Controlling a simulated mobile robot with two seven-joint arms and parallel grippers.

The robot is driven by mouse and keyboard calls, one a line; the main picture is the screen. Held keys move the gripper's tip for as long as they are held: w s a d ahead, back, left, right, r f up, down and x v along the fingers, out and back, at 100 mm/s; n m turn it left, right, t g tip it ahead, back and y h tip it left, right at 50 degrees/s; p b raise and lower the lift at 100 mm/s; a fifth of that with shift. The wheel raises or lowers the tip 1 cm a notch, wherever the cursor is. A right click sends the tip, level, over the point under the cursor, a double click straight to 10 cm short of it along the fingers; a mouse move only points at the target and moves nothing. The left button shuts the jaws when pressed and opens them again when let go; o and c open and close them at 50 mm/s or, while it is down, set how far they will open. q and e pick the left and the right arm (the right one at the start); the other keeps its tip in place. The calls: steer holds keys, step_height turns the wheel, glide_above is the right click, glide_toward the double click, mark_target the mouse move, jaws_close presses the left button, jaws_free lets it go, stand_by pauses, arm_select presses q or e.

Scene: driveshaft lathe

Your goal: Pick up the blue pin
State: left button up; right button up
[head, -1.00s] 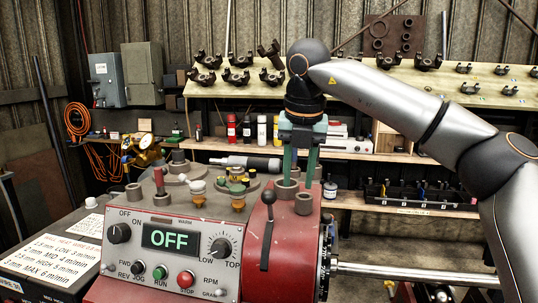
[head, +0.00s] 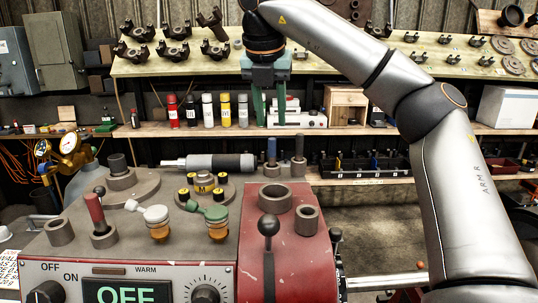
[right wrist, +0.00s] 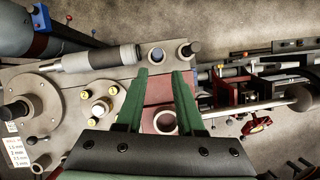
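The blue pin (head: 271,150) stands upright at the back of the lathe top, beside a dark grey pin (head: 299,152). In the right wrist view, a round part with a bluish centre (right wrist: 157,54) lies just beyond the fingertips and looks like this pin from above. My right gripper (head: 271,124) has green fingers pointing down, apart and with nothing between them. It appears above the blue pin in the head view. In the right wrist view the fingers (right wrist: 161,72) are spread above the lathe. My left gripper is not in view.
A red pin (head: 95,212) stands in a collar at left. Open grey collars (head: 275,197) and a black-knobbed lever (head: 268,228) rise from the red lathe housing. A dark grey cylinder (head: 232,162) lies behind. Shelves with bottles stand at the back.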

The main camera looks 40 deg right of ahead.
mark_target(271, 139)
steer(key=shift+w+x, duration=0.15)
steer(key=shift+x, duration=2.3)
steer(key=shift+w+x, duration=0.15)
steer(key=shift+x, duration=2.3)
steer(key=shift+r, duration=0.1)
jaws_close()
